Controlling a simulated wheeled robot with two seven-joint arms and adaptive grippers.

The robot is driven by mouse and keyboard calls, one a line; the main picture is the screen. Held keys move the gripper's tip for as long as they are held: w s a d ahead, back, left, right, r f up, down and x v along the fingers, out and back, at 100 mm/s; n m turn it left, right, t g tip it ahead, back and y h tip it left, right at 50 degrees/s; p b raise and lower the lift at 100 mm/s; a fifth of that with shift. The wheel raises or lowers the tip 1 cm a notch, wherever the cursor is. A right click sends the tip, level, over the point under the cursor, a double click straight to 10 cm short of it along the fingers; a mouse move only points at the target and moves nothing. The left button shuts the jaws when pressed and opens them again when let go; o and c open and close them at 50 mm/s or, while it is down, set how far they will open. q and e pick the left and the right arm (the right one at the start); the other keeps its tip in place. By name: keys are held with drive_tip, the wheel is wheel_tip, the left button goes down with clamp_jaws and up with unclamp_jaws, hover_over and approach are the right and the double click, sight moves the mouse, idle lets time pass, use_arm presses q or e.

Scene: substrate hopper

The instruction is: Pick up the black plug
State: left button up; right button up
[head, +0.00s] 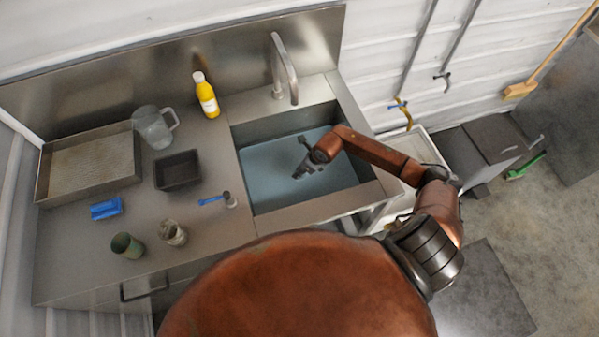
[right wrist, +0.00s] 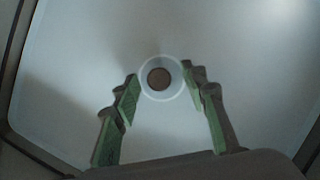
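My right gripper (head: 302,172) reaches into the sink basin (head: 262,188) from the right. In the right wrist view the gripper (right wrist: 160,88) is open and empty, its green-padded fingers spread apart. Just beyond and between the fingertips is a small round dark brown disc (right wrist: 159,79) with a pale ring around it, on the basin floor. I cannot tell whether this disc is the black plug or an open drain hole. In the head view the gripper and arm hide that part of the basin. My left gripper is not in view.
The faucet (head: 284,68) stands behind the basin, and the basin walls surround my right gripper. On the counter to the left are a yellow bottle (head: 206,95), a clear jug (head: 153,127), a black tub (head: 177,170), a blue-handled tool (head: 212,200) and two cups.

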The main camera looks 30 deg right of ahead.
drive_tip(key=shift+f, duration=0.1)
clamp_jaws()
idle(0.4)
